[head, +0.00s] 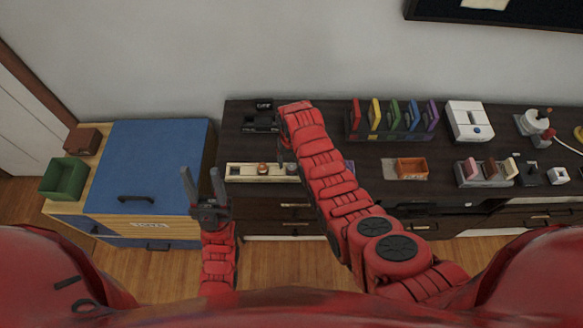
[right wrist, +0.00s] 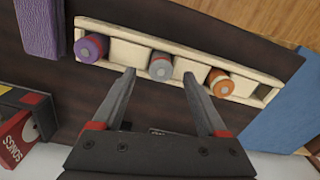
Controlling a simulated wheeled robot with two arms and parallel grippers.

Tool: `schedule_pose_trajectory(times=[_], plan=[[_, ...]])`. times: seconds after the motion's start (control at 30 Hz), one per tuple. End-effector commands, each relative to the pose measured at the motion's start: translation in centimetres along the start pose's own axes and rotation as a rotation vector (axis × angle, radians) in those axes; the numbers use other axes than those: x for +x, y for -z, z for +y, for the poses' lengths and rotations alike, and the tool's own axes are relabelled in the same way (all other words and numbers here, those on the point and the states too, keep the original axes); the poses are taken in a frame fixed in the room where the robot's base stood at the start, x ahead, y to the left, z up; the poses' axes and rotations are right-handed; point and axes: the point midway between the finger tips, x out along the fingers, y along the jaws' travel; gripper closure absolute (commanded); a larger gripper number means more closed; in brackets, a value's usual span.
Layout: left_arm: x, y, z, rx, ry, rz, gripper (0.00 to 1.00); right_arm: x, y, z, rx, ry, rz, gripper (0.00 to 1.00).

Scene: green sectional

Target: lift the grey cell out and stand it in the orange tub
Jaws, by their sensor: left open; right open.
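The grey cell (right wrist: 160,66) stands in a slot of the cream wooden holder (right wrist: 125,50), between a purple cell (right wrist: 91,48) and an orange cell (right wrist: 220,82). In the head view the grey cell (head: 292,168) shows beside my right arm. My right gripper (right wrist: 158,74) is open and empty, with its fingertips on either side of the grey cell in the picture; I cannot tell their height above it. The orange tub (head: 411,168) sits on the dark cabinet to the right of the holder (head: 240,172). My left gripper (head: 203,185) is open and empty, in front of the blue cabinet.
A rack of coloured upright items (head: 392,120) stands behind the tub. A white box (head: 469,121) and a block with several pads (head: 486,171) are further right. A green bin (head: 64,178) sits at far left. Some bare cabinet top surrounds the tub.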

Motion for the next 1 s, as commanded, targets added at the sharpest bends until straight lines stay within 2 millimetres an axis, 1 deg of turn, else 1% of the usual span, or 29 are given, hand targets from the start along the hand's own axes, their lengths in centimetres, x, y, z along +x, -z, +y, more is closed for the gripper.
schedule_pose_trajectory(times=[0.03,0.07,0.13,0.3,0.5,0.73,0.87,0.9,0.97,1.0], plan=[[0.6,0.1,0.0,0.0,0.0,0.0,0.5,0.2,-0.2,0.0,0.0,-0.001,-0.009,0.24],[0.7,0.1,0.0,0.0,0.0,0.0,0.5,0.4,-0.1,-0.1,0.0,-0.001,-0.006,0.24],[0.7,0.1,0.0,0.0,0.0,0.0,0.5,1.2,-0.2,-0.1,0.0,-0.001,-0.009,0.24],[0.9,0.1,-0.1,0.0,0.0,0.0,0.5,2.3,-0.1,-0.1,-0.001,-0.001,-0.007,0.24],[1.0,0.2,-0.1,0.0,0.0,0.0,0.5,3.0,-0.1,-0.1,-0.001,0.0,-0.004,0.24],[1.0,0.2,-0.1,0.0,0.0,0.0,0.5,3.0,-0.1,-0.1,-0.001,0.0,-0.003,0.24],[1.0,0.2,-0.1,0.0,0.0,0.0,0.5,3.0,-0.1,-0.1,-0.001,0.0,-0.003,0.48],[1.0,0.2,-0.1,0.0,0.0,0.0,0.5,3.0,-0.1,-0.1,-0.001,0.0,-0.003,0.55],[1.0,0.2,-0.1,0.0,0.0,0.0,0.5,3.0,-0.1,-0.1,-0.001,0.0,-0.003,0.66],[1.0,0.2,-0.1,0.0,0.0,0.0,0.5,3.0,-0.1,-0.1,-0.001,0.0,-0.003,0.73]])
